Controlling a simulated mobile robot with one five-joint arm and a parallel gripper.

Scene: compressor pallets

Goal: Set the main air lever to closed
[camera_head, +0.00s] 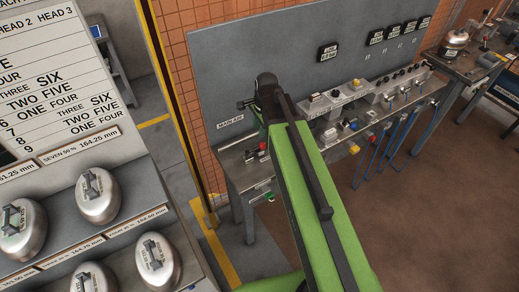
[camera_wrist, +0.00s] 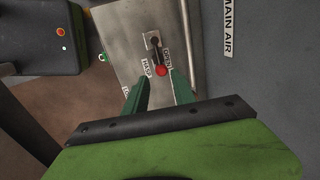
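The main air lever (camera_wrist: 155,52) is a dark handle with a red ball knob (camera_wrist: 161,71), on a grey metal plate in the wrist view. A label reading OPEN (camera_wrist: 167,57) is on its right, and another small label (camera_wrist: 147,67) is on its left. The knob end points down in the picture, towards my gripper (camera_wrist: 160,88). My two green fingers are apart, one on each side below the knob, with nothing seen between them. Whether they touch the lever cannot be told. In the head view a MAIN AIR sign (camera_head: 230,124) is on the grey panel; my arm hides much beside it.
A rack with silver weights (camera_head: 98,195) stands close on the left. A yellow post (camera_head: 165,75) stands between them. Brown floor (camera_head: 410,220) is clear at right.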

